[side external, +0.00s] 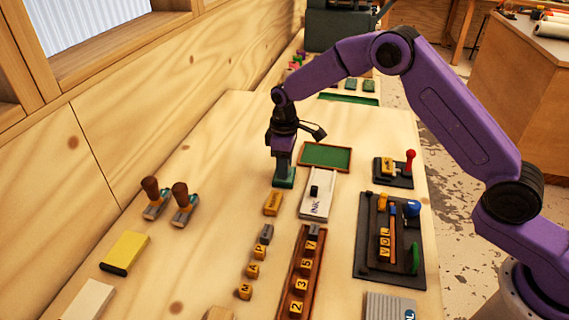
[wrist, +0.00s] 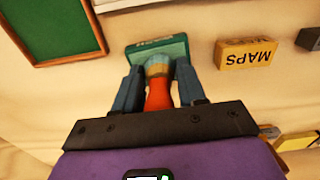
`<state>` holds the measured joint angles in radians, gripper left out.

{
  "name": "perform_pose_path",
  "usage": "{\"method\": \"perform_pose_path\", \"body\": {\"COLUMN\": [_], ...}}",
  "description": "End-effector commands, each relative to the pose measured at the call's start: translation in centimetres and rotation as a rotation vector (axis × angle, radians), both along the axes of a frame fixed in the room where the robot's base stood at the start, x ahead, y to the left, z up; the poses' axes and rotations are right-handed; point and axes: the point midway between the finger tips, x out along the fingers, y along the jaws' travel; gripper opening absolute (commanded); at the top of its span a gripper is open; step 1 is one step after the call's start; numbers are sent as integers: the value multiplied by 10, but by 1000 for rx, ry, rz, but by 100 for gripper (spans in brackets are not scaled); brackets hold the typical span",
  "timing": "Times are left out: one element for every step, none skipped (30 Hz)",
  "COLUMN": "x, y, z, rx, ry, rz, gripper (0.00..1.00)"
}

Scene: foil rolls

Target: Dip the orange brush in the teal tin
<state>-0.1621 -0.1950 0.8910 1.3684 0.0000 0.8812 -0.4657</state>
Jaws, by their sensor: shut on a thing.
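The orange brush (wrist: 158,94) is between the fingers of my gripper (wrist: 160,88) in the wrist view. My gripper is shut on it. Its far end has a pale band and blue-grey part (wrist: 158,66) that overlaps the teal tin (wrist: 172,48). I cannot tell how deep the brush end sits in the tin. In the side view, my gripper (side external: 283,168) points straight down directly over the teal tin (side external: 285,183), which stands on the wooden table. The fingers hide the brush there.
A green board in a brown frame (side external: 325,156) lies right of the tin. A yellow MAPS block (side external: 272,203) and a white INK box (side external: 315,207) are in front. Two wooden-handled tools (side external: 181,205) stand left. A black tray of tools (side external: 372,262) lies right.

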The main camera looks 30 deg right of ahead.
Motion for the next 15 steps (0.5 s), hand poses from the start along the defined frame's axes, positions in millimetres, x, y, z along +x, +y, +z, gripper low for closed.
{"method": "perform_pose_path", "body": {"x": [0, 0, 0, 0, 0, 0, 0, 0, 0, 0, 0, 0, 0, 0, 0], "y": [0, 0, 0, 0, 0, 0, 0, 0, 0, 0, 0, 0, 0, 0, 0], "z": [3, 5, 8, 10, 12, 15, 18, 20, 23, 25, 27, 30, 32, 34, 37], "rx": [-1, 0, -1, 0, 0, 1, 1, 1, 1, 0, 0, 0, 0, 0, 1], "ry": [2, 1, 1, 0, 0, -1, -1, -1, -1, -1, -1, -1, -1, -1, -2], "rz": [0, 0, 0, 0, 0, 0, 0, 0, 0, 0, 0, 0, 0, 0, 0], "gripper": [10, 10, 10, 10, 10, 10, 10, 10, 10, 10, 10, 10, 10, 10, 10]}}
